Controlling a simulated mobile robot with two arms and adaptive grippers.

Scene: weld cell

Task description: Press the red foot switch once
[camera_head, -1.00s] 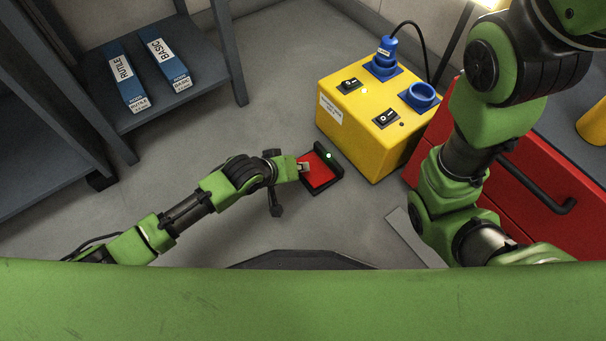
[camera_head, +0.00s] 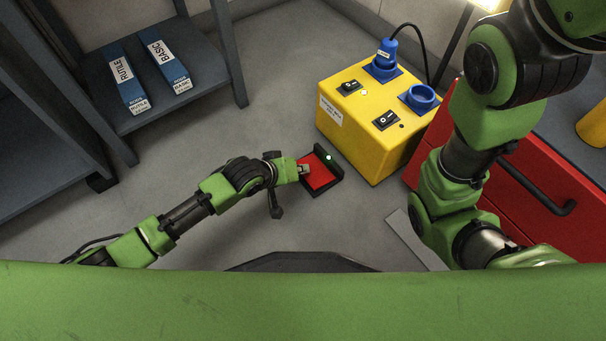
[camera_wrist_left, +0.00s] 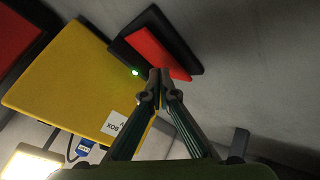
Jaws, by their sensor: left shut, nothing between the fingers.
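The red foot switch (camera_head: 319,173) lies on the floor in a dark housing, left of the yellow box's front. A small green light glows on its housing. My left gripper (camera_head: 304,169) is shut and empty, with its tips over the left edge of the red pedal. In the left wrist view the shut fingertips (camera_wrist_left: 160,76) overlap the near edge of the red pedal (camera_wrist_left: 158,52). I cannot tell whether they touch it. My right arm is at the right of the head view, and its gripper is not in view.
A yellow power box (camera_head: 352,138) with blue sockets, switches and a cable stands just beyond the switch. A red drawer cabinet (camera_head: 500,200) is at the right. A grey shelf (camera_head: 120,118) with two blue boxes is at upper left. The floor between is clear.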

